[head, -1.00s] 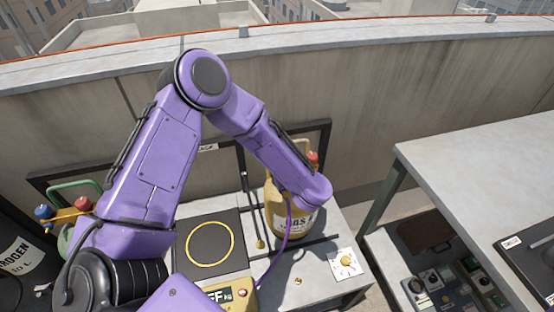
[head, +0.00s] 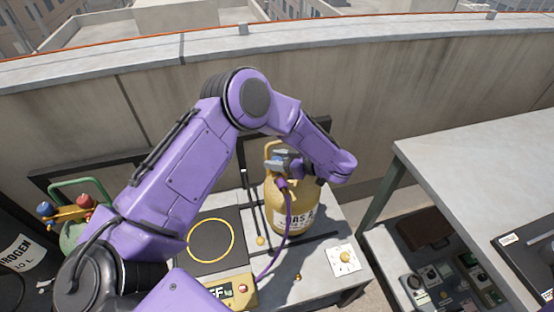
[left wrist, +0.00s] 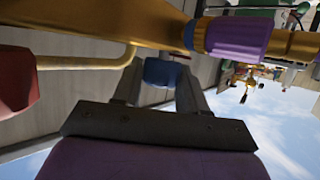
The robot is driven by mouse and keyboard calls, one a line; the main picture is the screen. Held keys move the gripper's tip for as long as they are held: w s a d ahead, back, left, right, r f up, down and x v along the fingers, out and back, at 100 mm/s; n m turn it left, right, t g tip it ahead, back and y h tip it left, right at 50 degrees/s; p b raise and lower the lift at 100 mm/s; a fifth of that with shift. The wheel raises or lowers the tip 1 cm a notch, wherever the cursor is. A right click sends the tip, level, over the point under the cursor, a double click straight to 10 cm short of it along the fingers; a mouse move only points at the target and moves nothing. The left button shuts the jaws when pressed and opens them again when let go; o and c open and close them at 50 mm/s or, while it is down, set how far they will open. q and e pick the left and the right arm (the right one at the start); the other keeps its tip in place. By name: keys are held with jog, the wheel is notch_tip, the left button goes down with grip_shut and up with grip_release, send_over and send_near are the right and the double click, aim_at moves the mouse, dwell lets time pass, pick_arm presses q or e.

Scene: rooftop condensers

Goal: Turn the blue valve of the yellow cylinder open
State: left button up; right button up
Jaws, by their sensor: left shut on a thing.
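The yellow cylinder (head: 292,208) stands upright on the grey bench, with a purple hose (head: 287,232) joined near its top. The blue valve (left wrist: 160,72) shows in the left wrist view between the two fingers of my left gripper (left wrist: 158,80), which is shut on it. In the head view my left gripper (head: 290,163) is at the cylinder's top, and my forearm comes over from the right side of it. A red valve (left wrist: 15,80) shows at the left edge of the wrist view; my arm hides it in the head view. My right gripper is out of view.
A black scale pad with a yellow ring (head: 211,241) and its yellow display box (head: 237,289) lie left of the cylinder. A green cylinder (head: 75,236) stands at left; a grey table (head: 480,180) stands at right.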

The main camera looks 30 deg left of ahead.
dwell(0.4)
pick_arm(q)
jog(key=o, duration=1)
jog(key=b+v, duration=0.2)
jog(key=v, duration=0.8)
jog(key=shift+w+d+b, duration=0.1)
jog(key=shift+d+b, duration=0.15)
jog(key=shift+b, duration=0.1)
